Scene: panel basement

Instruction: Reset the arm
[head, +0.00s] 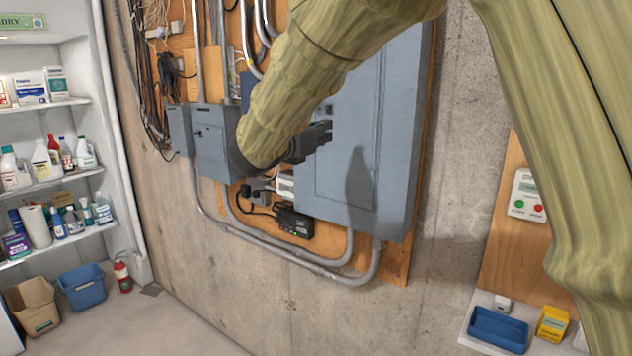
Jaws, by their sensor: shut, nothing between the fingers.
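My arm, in a tan sleeve, reaches from the upper right across the head view toward the wall panels. My gripper (318,138) is dark and shut with nothing in it. It appears in front of the large grey electrical panel (395,130); whether it touches the panel door cannot be told. The panel door looks closed, and a shadow of the arm falls on it. My sleeve hides part of the panel's upper left and the wall behind.
Smaller grey boxes (212,130), conduits (290,258) and hanging cables (142,85) lie left of the panel. Shelves (50,184) with bottles stand far left. A button box (526,197) hangs at right above a ledge with a blue tray (497,328).

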